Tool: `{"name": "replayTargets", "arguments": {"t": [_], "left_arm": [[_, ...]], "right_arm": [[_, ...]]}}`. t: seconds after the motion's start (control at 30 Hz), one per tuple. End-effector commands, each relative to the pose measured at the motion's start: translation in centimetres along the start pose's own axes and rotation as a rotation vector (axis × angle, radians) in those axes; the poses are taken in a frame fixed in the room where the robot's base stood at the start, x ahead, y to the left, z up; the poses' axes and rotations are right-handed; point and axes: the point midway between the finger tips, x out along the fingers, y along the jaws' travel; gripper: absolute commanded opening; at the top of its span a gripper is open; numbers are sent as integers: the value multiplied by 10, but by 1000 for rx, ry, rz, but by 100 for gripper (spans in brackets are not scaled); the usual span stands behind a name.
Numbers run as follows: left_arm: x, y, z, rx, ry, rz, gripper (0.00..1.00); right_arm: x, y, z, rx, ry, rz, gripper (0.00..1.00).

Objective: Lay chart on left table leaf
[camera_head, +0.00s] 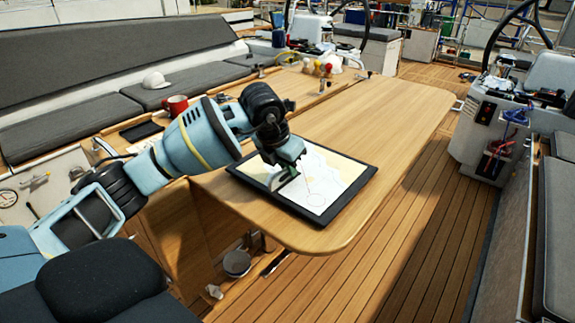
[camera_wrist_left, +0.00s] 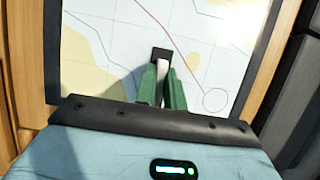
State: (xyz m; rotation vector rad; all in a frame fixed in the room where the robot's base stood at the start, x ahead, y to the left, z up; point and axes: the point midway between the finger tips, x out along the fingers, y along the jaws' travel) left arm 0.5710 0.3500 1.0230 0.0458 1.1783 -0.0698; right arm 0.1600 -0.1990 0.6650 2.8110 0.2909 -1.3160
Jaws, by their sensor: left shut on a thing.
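The chart (camera_head: 340,168) is a pale sea chart on a black-edged board, at the near end of the wooden table leaf (camera_head: 395,110). It looks flat on or just over the leaf; I cannot tell if it touches everywhere. My left gripper (camera_head: 286,178) is over its left part, pointing down. In the left wrist view, the green fingers of my left gripper (camera_wrist_left: 162,90) are shut on a small pale grip with a black base on the chart (camera_wrist_left: 112,40). My arm hides some of the chart in the head view. My right gripper is not in view.
A red mug (camera_head: 174,105) and a dark flat tablet (camera_head: 141,131) are left of my arm. Small coloured items (camera_head: 318,68) stand at the table's far end. A white cap (camera_head: 155,80) lies on the grey bench. The leaf beyond the chart is clear.

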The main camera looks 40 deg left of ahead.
Motion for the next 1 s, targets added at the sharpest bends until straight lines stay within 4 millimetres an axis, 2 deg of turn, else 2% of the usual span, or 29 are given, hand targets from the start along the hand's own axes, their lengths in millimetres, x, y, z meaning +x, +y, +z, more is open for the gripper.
{"name": "replayTargets", "arguments": {"t": [0.5,0.53,0.7,1.0], "left_arm": [[6,0,-2,0,-2,1,0],[7,0,-3,0,0,1,12],[6,0,-2,0,-1,1,32],[5,0,-2,0,-2,1,32]], "right_arm": [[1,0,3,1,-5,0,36],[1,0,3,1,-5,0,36],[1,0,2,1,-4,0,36],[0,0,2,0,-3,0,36]]}}
